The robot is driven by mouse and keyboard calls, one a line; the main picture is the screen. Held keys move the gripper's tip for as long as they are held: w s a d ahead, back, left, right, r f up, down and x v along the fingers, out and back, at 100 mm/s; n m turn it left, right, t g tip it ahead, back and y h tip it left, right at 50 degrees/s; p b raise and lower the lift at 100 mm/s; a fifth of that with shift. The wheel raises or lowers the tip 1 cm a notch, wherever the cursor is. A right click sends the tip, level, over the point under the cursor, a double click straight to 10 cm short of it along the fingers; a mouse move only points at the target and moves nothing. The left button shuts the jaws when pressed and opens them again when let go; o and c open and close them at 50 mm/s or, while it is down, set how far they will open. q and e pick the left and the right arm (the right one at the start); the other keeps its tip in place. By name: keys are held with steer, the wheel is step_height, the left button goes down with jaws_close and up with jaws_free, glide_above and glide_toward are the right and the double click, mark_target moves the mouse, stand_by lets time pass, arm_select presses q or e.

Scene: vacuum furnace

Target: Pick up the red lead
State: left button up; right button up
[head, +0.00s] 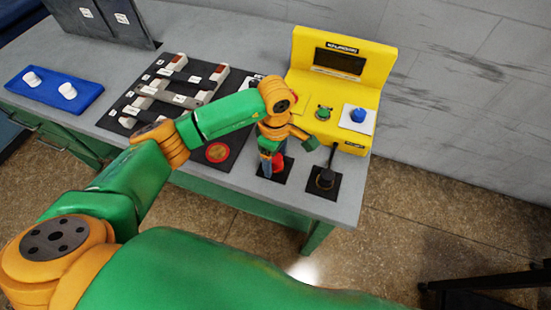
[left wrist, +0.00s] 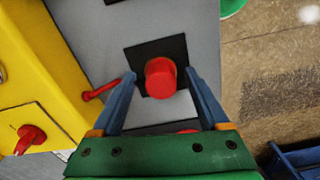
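The red lead (head: 277,162) stands on a small black pad at the table's front edge, partly hidden by my left gripper (head: 270,165). In the left wrist view its round red top (left wrist: 160,77) sits between the blue fingertips of my left gripper (left wrist: 161,78). The gripper is open, with a gap visible on both sides of the red top. A thin red rod (left wrist: 99,90) lies beside the finger on the left in that view, close to the yellow unit. My right gripper is not in view.
A black lead (head: 326,178) stands on its own pad to the right. The yellow unit (head: 335,88) stands behind, with a blue knob (head: 358,115). A black board (head: 225,93), a red disc (head: 217,152) and a blue tray (head: 52,90) are to the left.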

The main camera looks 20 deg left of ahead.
arm_select(q)
steer(key=shift+r, duration=0.1)
jaws_close()
